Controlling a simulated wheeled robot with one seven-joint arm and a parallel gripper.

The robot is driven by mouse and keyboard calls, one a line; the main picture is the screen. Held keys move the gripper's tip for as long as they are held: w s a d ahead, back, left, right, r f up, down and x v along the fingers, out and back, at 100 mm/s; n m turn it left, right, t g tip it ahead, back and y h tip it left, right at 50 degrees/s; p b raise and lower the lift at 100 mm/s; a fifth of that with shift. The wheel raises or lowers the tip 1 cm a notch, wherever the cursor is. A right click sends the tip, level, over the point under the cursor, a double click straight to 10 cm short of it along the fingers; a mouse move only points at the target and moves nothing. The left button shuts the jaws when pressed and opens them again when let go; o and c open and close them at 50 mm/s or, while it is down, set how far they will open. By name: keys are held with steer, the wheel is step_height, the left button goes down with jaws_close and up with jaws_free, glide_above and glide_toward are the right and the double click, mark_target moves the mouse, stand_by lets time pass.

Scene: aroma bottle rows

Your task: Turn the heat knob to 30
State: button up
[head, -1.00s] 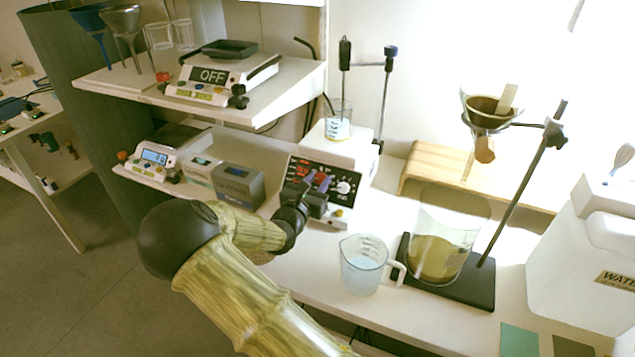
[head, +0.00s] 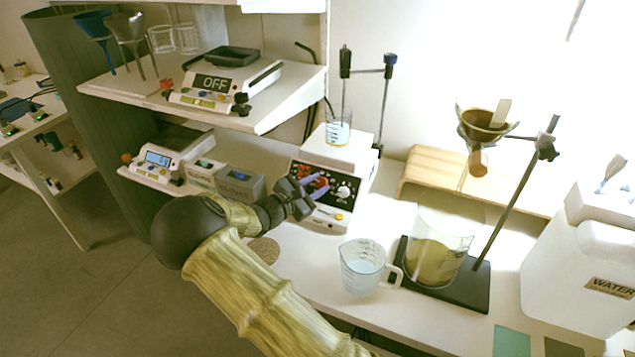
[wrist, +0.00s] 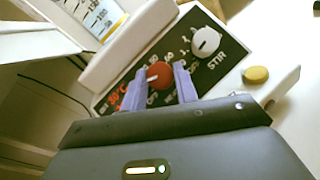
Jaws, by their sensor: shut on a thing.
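The heat knob (wrist: 157,76) is red with a white pointer line and sits on the dark front panel of a white hotplate stirrer (head: 346,156). It also shows in the head view (head: 320,184), partly behind my gripper. In the wrist view the purple fingers of my gripper (wrist: 162,80) are on either side of the red knob, shut on it. Red number markings (wrist: 117,97) show on the panel left of the knob. In the head view my gripper (head: 306,185) is at the panel. The white stir knob (wrist: 205,41) is to the right of the heat knob.
A beaker (head: 338,128) stands on the stirrer's top. A measuring jug (head: 362,267) of clear liquid is in front, next to a large beaker (head: 437,255) on a black stand base. Scales (head: 165,158) and boxes (head: 240,183) are left of the stirrer.

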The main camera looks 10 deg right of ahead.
steer(key=shift+a+m+g, duration=0.1)
steer(key=shift+m+g, duration=0.3)
steer(key=shift+m, duration=0.4)
steer(key=o, duration=1)
steer(key=shift+a, duration=0.1)
steer(key=shift+c, duration=0.2)
steer(key=p+v, duration=0.1)
steer(key=v, duration=1.6)
steer(key=shift+a, duration=0.25)
steer(key=shift+w, duration=0.15)
